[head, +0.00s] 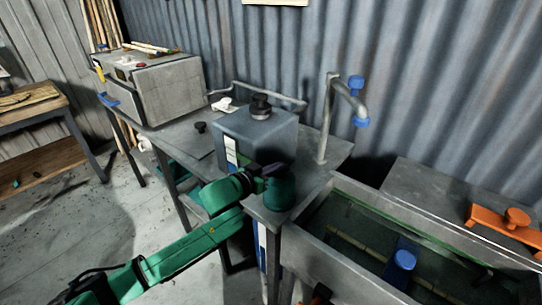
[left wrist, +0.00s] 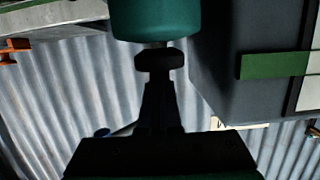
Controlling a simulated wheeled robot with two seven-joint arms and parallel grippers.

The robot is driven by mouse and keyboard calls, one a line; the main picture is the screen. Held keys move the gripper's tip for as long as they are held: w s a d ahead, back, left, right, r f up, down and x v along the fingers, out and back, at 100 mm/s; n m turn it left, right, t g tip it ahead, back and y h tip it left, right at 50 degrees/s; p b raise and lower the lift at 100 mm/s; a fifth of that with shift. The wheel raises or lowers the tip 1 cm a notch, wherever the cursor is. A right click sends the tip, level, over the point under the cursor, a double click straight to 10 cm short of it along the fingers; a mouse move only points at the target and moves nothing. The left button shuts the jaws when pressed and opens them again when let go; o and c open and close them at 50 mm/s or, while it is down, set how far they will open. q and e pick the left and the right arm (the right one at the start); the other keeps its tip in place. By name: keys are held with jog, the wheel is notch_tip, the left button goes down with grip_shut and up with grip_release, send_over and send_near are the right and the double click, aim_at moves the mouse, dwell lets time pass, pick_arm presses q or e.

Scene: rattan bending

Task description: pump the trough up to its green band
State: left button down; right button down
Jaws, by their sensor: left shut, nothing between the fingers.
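The metal trough (head: 315,250) stands at the lower right, with dark greenish liquid inside and a thin green line along its far inner wall. A grey pipe (head: 327,120) with blue fittings rises from the bench behind it. My left gripper (head: 270,172) is shut and empty at the bench's front corner, close beside a teal cylinder (head: 281,192). In the left wrist view my dark fingers (left wrist: 156,60) meet at the end of this teal cylinder (left wrist: 156,18); I cannot tell whether they touch.
A grey box (head: 262,138) with a black knob stands on the bench behind my left gripper. A larger metal box (head: 160,90) stands further left.

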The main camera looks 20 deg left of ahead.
pick_arm(q)
notch_tip(320, 180, up, 5)
jog(key=p, duration=0.5)
jog(key=shift+a+r, duration=0.1)
jog(key=f+b+v, duration=0.1)
jog(key=b+v, duration=0.3)
jog(key=v, duration=0.5)
jog(key=shift+s, duration=0.45)
jog(key=shift+a, duration=0.1)
dwell(0.4)
